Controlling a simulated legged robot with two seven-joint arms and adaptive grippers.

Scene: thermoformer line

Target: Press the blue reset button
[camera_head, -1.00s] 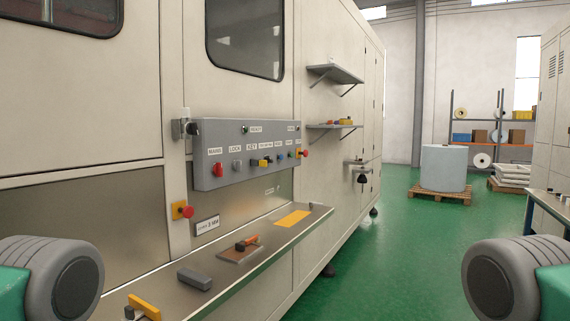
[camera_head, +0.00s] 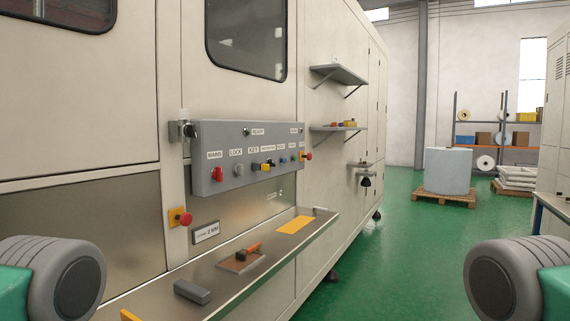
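A grey control panel (camera_head: 203,181) is mounted on the beige machine's side, left of centre. Its row holds a red mains switch (camera_head: 218,173), a lock (camera_head: 238,168), a key switch and a yellow-and-black selector (camera_head: 268,164). Right of these is a small blue button (camera_head: 283,160), with another small bluish-green button (camera_head: 293,158) beside it. Their labels are too small to read, so I cannot confirm which one is reset. Nothing touches the panel. Neither gripper is in view; only rounded grey parts of my arms show at the lower corners.
A metal shelf (camera_head: 228,293) juts out below the panel, holding a grey block (camera_head: 192,292) and an orange-handled tool (camera_head: 248,250). A red stop button (camera_head: 182,217) sits on the wall. Small shelves (camera_head: 338,75) project farther right. Green floor (camera_head: 400,270) is clear to the right.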

